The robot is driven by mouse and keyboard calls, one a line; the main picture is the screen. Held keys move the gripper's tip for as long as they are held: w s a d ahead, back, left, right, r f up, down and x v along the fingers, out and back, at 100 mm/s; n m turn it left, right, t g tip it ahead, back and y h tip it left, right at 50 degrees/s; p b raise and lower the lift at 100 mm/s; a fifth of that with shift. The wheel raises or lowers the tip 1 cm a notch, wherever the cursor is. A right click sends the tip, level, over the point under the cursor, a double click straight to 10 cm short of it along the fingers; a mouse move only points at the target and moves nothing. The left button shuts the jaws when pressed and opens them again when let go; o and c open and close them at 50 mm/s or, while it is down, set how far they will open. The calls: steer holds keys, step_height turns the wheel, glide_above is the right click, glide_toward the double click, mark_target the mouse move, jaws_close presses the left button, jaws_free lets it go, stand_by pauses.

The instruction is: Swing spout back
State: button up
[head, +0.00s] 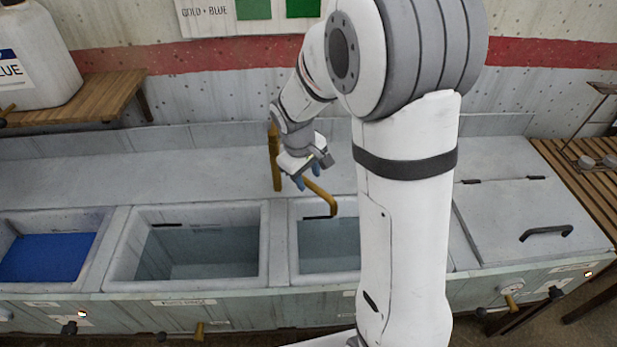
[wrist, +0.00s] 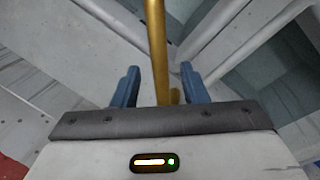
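The brass spout (head: 322,194) stands out from an upright brass post (head: 275,165) behind the basins. Its bent end hangs over the near-right water basin (head: 331,245). My gripper (head: 306,184) is at the spout, close to the post. In the wrist view the spout (wrist: 155,45) runs between the two blue fingers of my gripper (wrist: 160,75). The fingers are apart, with a visible gap on each side of the spout, so the gripper is open. The wrist view does not show clearly how deep the spout lies between the fingers.
A middle basin (head: 200,250) holds water and a left basin (head: 48,257) holds blue liquid. A closed grey lid (head: 530,215) with a dark handle lies at the right. A white jug (head: 38,55) stands on a wooden shelf (head: 85,98). My arm hides part of the counter.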

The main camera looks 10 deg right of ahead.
steer(key=shift+d+f, duration=0.15)
steer(key=shift+f, duration=0.6)
jaws_close()
